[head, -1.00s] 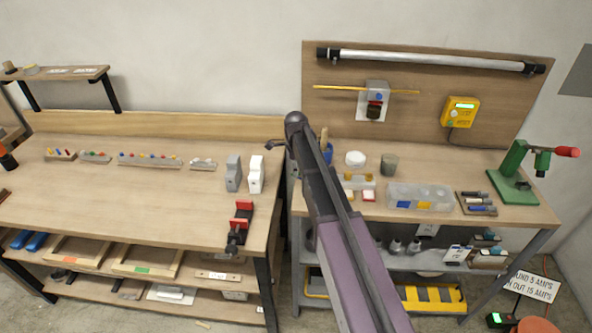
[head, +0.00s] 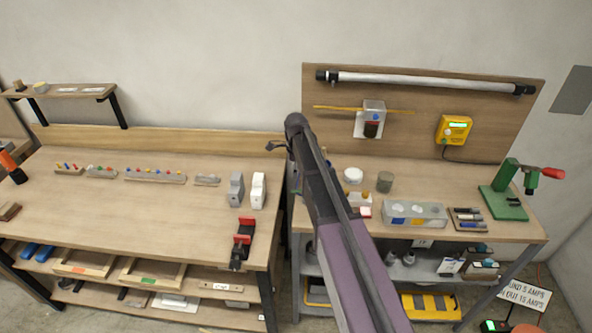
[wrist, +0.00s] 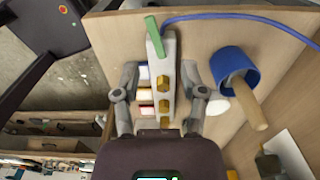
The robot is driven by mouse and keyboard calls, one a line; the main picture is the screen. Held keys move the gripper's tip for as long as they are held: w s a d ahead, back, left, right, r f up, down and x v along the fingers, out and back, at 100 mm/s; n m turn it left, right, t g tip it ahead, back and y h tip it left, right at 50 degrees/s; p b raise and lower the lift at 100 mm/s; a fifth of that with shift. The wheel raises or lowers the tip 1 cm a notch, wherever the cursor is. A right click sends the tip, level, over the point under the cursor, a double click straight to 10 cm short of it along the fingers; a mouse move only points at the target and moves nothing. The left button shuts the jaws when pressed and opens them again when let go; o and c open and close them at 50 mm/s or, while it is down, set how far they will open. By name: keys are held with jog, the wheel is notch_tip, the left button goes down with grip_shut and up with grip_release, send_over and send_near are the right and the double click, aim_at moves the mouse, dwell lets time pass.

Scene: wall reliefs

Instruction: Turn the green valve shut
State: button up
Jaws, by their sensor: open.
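The green valve handle (wrist: 153,38) shows in the wrist view as a flat green lever at the far end of a pale grey block (wrist: 163,75) with brass fittings. The lever is slightly tilted relative to the block. My gripper (wrist: 160,75) is open, with one finger on each side of the block. The lever lies beyond the fingertips. I cannot tell whether the fingers touch the block. In the head view my arm covers this part of the bench, and the green valve does not show there.
A blue cup (wrist: 232,68) with a wooden handle in it stands right of my gripper. A blue hose (wrist: 250,18) runs from near the valve.

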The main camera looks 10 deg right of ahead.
jog(key=shift+r+p, duration=2.6)
jog(key=shift+r, duration=0.35)
jog(key=s+d+f+n+b, duration=0.1)
jog(key=s+f+n+b, duration=0.9)
jog(key=s, duration=0.3)
jog(key=s+f+n+b, duration=0.9)
jog(key=s+n, duration=0.2)
jog(key=s, duration=0.2)
jog(key=shift+s+d+f+b, duration=0.35)
jog(key=shift+d, duration=0.05)
jog(key=w+a+r+m+p, duration=0.1)
jog(key=w+r+m+p, duration=0.8)
jog(key=w, duration=0.4)
jog(key=w+a+r+m+p, duration=0.1)
jog(key=w+r+m+p, duration=0.8)
jog(key=w, duration=0.3)
jog(key=shift+w+r+p, duration=0.4)
jog(key=shift+r+p, duration=0.4)
jog(key=shift+p, duration=0.05)
jog(key=shift+f, duration=0.15)
